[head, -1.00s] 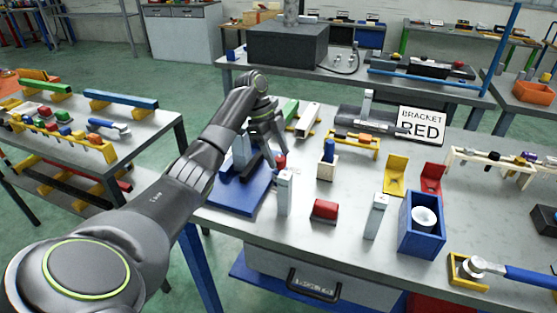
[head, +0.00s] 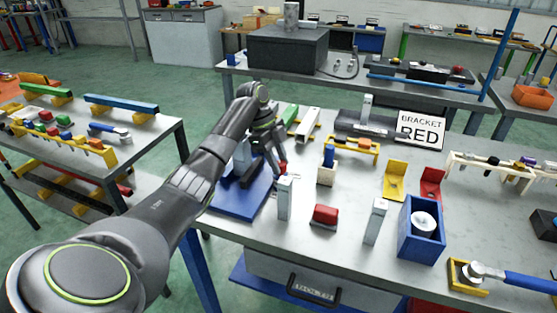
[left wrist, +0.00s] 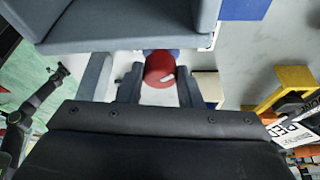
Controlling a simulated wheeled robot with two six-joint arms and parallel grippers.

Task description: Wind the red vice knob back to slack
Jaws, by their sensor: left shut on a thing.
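The red vice knob (left wrist: 159,70) sits between the two fingers of my left gripper (left wrist: 158,88) in the left wrist view, and the fingers are shut on it. In the head view the knob (head: 283,167) is a small red spot at the fingertips of my left gripper (head: 278,166). The blue-grey vice (left wrist: 120,22) fills the top of the wrist view. In the head view the vice's blue base plate (head: 240,202) lies at the left end of the bench, and the arm hides much of the vice. My right gripper is not in view.
Two grey upright posts (head: 284,198) (head: 376,220) and a red block (head: 325,215) stand on the bench in front of the vice. A wooden block with a blue peg (head: 327,172) is to the right. A blue box (head: 422,235) stands further right.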

